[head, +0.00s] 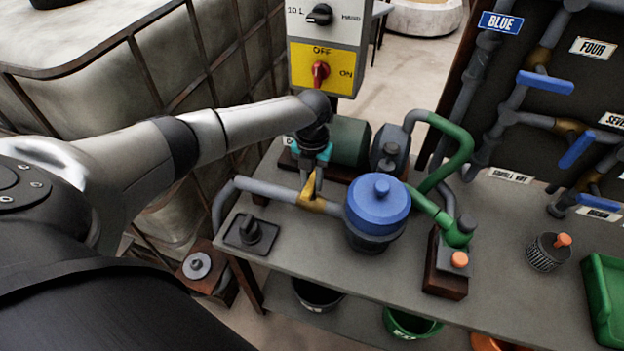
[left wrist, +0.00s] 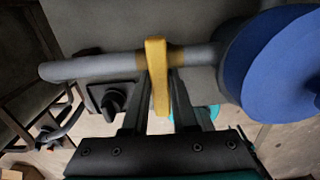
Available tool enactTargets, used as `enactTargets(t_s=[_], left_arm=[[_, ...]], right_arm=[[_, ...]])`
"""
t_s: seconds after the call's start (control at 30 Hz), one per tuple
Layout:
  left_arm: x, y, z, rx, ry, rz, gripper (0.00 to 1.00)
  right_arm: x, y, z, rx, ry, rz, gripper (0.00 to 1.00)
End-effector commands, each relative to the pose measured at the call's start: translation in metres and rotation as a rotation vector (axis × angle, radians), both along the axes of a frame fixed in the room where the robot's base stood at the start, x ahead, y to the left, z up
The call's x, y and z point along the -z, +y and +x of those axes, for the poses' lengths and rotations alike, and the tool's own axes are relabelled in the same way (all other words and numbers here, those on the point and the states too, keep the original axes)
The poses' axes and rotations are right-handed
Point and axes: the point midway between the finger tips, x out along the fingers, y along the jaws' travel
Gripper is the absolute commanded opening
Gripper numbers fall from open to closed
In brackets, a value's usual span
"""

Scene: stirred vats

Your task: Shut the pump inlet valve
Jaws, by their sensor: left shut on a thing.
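A yellow valve lever (head: 310,187) sits on a brass-coloured valve body (head: 318,204) in the grey pipe (head: 270,190) that runs into the blue-capped housing (head: 379,200). My left gripper (head: 318,172) comes down on the lever from above and is shut on it. In the left wrist view the yellow lever (left wrist: 157,75) stands between my two fingers (left wrist: 158,115) and lies across the grey pipe (left wrist: 90,66), not along it. The fingers hide part of the lever in the head view. My right gripper is not in view.
A yellow OFF/ON switch box (head: 322,66) rises behind. The green pump motor (head: 350,142) and green pipes (head: 450,150) are close right.

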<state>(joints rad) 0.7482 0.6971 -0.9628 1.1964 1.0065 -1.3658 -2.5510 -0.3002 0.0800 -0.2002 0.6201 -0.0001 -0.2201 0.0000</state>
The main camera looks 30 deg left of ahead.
Motion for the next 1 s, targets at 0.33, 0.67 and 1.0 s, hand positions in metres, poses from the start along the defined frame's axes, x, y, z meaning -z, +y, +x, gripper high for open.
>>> enactTargets(t_s=[0.33,0.67,1.0], left_arm=[[0.0,0.0,0.0,0.007,0.001,0.001,0.0],[0.0,0.0,0.0,0.005,0.001,0.001,0.56],[-0.011,0.0,0.001,0.005,-0.001,0.0,0.56]], right_arm=[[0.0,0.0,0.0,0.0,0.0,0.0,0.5],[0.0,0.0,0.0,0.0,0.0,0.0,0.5],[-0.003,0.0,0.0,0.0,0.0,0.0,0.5]])
